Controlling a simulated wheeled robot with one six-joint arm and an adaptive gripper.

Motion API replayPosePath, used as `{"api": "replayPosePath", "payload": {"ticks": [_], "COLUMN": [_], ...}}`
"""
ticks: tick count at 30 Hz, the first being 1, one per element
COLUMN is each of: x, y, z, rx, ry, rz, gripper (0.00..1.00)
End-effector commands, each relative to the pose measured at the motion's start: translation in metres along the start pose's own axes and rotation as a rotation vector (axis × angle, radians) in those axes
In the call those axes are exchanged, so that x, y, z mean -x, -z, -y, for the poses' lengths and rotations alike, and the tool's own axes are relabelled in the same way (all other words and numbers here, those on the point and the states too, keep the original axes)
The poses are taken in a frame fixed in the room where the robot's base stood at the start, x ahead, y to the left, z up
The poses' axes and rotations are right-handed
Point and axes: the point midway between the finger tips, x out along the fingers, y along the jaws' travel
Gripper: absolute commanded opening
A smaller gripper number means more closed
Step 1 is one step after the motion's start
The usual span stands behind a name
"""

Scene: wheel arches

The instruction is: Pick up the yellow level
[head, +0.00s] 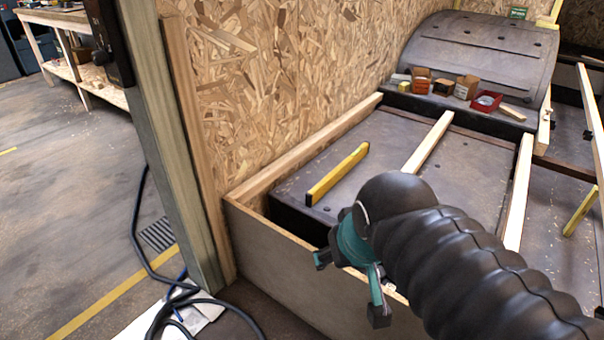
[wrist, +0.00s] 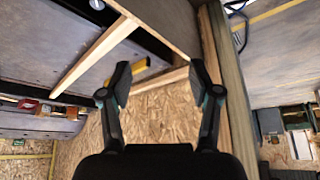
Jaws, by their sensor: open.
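The yellow level (head: 338,173) lies on the dark floor panel inside the wood-framed bay, left of a pale wooden batten. It is long and narrow, with a dark near end. My gripper (head: 349,288) is open and empty. In the head view it is nearer to the camera than the level, by the bay's front board, and apart from the level. In the wrist view its fingers (wrist: 161,82) stand wide apart.
The front board (head: 290,265) and battens (head: 428,142) border the bay. Small boxes (head: 443,87) and a red tray (head: 486,101) stand below the wheel arch (head: 480,55). A wooden post (head: 175,150) rises at left. Another yellow bar (head: 581,212) is at far right.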

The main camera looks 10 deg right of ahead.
Motion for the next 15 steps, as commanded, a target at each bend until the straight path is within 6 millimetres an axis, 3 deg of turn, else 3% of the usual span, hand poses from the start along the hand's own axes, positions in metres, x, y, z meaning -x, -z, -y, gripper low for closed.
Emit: {"api": "replayPosePath", "payload": {"ticks": [5, 15], "x": [-0.012, -0.065], "y": [0.038, 0.152], "z": [-0.016, -0.057], "rx": [-0.074, -0.273], "ry": [-0.074, -0.288], "rz": [0.025, 0.029], "gripper": [0.62, 0.62]}}
